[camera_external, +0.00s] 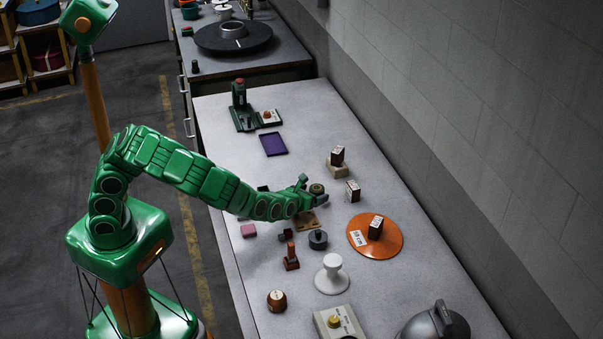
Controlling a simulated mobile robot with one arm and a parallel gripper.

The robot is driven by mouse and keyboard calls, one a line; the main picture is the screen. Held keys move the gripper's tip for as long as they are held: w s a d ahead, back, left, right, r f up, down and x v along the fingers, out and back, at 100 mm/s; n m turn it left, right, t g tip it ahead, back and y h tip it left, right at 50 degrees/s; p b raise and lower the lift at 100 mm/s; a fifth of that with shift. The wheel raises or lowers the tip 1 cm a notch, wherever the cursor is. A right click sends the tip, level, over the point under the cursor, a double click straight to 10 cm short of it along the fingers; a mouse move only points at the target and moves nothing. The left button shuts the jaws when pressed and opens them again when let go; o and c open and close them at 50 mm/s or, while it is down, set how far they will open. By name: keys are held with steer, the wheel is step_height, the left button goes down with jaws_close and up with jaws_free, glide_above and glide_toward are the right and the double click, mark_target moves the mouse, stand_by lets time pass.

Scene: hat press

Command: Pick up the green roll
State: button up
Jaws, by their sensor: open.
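My gripper (314,190) is at the end of my green arm, which reaches out over the middle of the light grey table (240,280). Its fingers are apart. A small round olive-green piece (317,188), which looks like the green roll, shows between or just behind the fingertips. I cannot tell whether the fingers touch it. My wrist and fingers hide part of the area around it.
A small wooden board (307,221) and a dark round weight (318,240) lie close below my gripper. A white stand (332,274) is nearer the front. A purple tray (273,144) lies farther back.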

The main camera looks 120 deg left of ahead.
mark_target(319, 190)
steer(key=shift+x, duration=2.45)
steer(key=shift+s, duration=0.2)
steer(key=c, duration=1.1)
